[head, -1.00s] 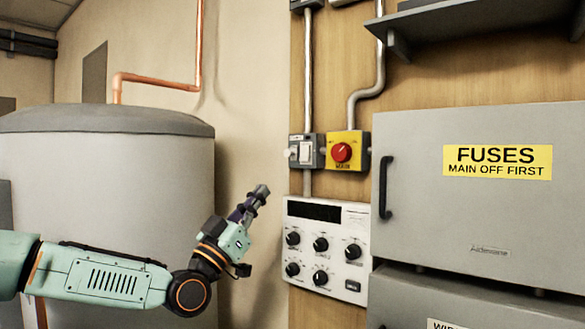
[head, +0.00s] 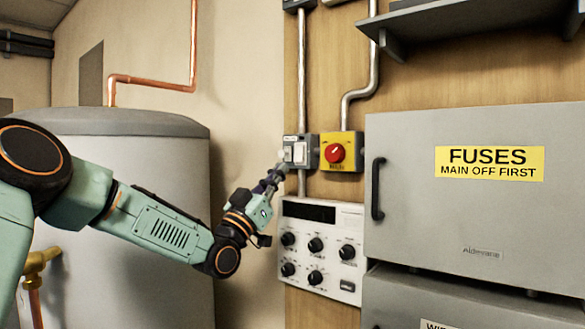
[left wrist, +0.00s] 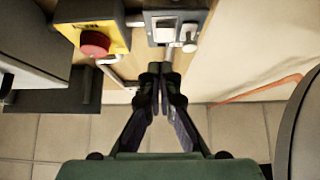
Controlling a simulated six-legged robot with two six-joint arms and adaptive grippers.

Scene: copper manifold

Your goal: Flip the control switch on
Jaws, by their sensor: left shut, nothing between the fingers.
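The control switch (head: 300,153) is a grey wall box with a white rocker, beside the red knob's yellow box. In the left wrist view the switch box (left wrist: 164,30) shows its white rocker and a small round white knob beside it. My left gripper (head: 279,166) is shut and empty, its tip at the lower left edge of the switch box in the head view. In the left wrist view its closed fingertips (left wrist: 159,70) are just below the rocker in the picture. I cannot tell whether they touch it. My right gripper is not in view.
A yellow box with a red knob (head: 335,153) sits right of the switch. A white control panel (head: 319,250) with black knobs is below. The grey fuse cabinet (head: 480,225) stands out at right. A grey tank (head: 165,170) stands at left.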

